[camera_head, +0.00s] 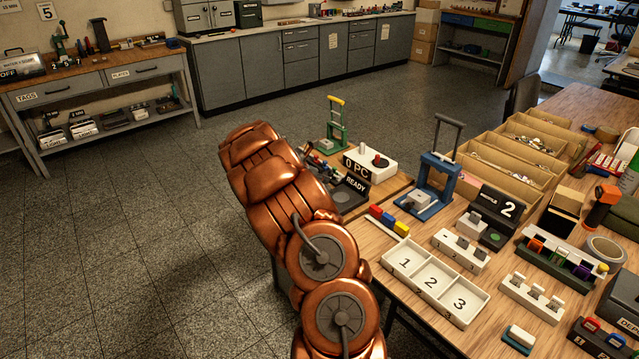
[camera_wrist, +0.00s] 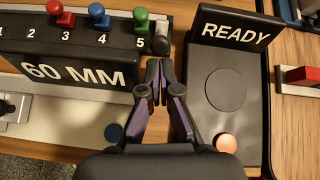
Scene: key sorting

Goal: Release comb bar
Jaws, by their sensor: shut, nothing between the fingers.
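In the wrist view, a dark bar (camera_wrist: 112,38) numbered along its front carries red (camera_wrist: 55,8), blue (camera_wrist: 98,12) and green (camera_wrist: 141,16) pegs. I take it for the comb bar, though nothing labels it so. A grey-black knob (camera_wrist: 160,38) stands at its right end, beside number 5. My gripper (camera_wrist: 161,66) is shut and empty, its fingertips just in front of that knob; whether they touch it cannot be told. A block marked 60 MM (camera_wrist: 75,74) lies left of my fingers.
A black READY stand (camera_wrist: 232,85) with a round pad is close right of my fingers, with an orange button (camera_wrist: 226,143) at its front. A red block (camera_wrist: 303,76) lies farther right. In the head view, a blue press (camera_head: 430,185) and a numbered white tray (camera_head: 434,287) stand on the table.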

